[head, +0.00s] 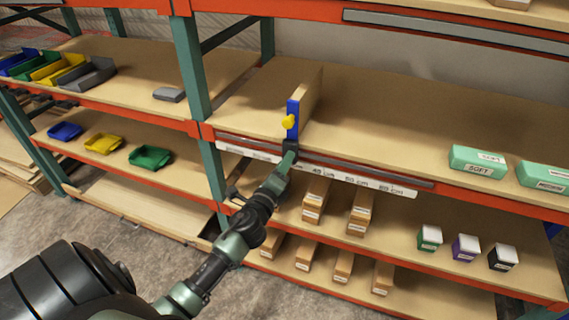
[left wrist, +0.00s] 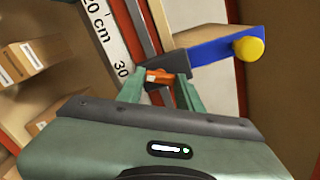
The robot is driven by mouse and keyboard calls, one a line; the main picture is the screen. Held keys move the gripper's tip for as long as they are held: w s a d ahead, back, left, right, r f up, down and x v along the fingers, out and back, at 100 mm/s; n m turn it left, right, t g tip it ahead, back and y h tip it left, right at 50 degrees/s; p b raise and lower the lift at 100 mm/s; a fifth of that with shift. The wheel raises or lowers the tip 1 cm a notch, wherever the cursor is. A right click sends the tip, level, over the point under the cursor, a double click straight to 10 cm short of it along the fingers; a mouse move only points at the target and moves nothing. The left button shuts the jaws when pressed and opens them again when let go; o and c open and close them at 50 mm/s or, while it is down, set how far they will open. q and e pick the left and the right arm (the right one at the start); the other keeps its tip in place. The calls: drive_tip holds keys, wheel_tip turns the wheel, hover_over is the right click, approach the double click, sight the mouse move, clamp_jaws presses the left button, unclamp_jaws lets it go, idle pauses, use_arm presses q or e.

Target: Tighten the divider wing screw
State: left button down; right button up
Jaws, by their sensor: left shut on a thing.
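The divider is an upright wooden board (head: 311,95) with a blue front strip (head: 293,118) and a yellow knob (head: 288,122). It stands on the upper shelf at the front rail. In the left wrist view its blue strip (left wrist: 208,51) and yellow knob (left wrist: 249,48) show beside a dark clamp (left wrist: 178,63) at the strip's foot. A small orange piece at the clamp, seemingly the wing screw (left wrist: 158,76), sits between my fingertips. My left gripper (head: 289,155) is shut on it, below the yellow knob. The gripper hides the screw in the head view.
A white centimetre scale (head: 340,177) runs along the shelf front. Wooden boxes (head: 316,200) stand on the shelf below. A green upright (head: 194,70) is left of the divider.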

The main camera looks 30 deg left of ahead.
use_arm(q)
drive_tip(key=shift+s+f+m, duration=0.1)
drive_tip(key=shift+f+m, duration=0.25)
drive_tip(key=shift+m, duration=0.45)
drive_tip(key=c, duration=0.9)
unclamp_jaws()
drive_tip(key=shift+s+r, duration=0.1)
drive_tip(key=shift+r, duration=0.15)
drive_tip(key=shift+s, duration=0.1)
drive_tip(key=b+v, duration=0.1)
drive_tip(key=v, duration=0.6)
drive_tip(key=shift+s+d, duration=0.1)
drive_tip(key=shift+s, duration=0.25)
drive_tip(key=shift+f, duration=0.1)
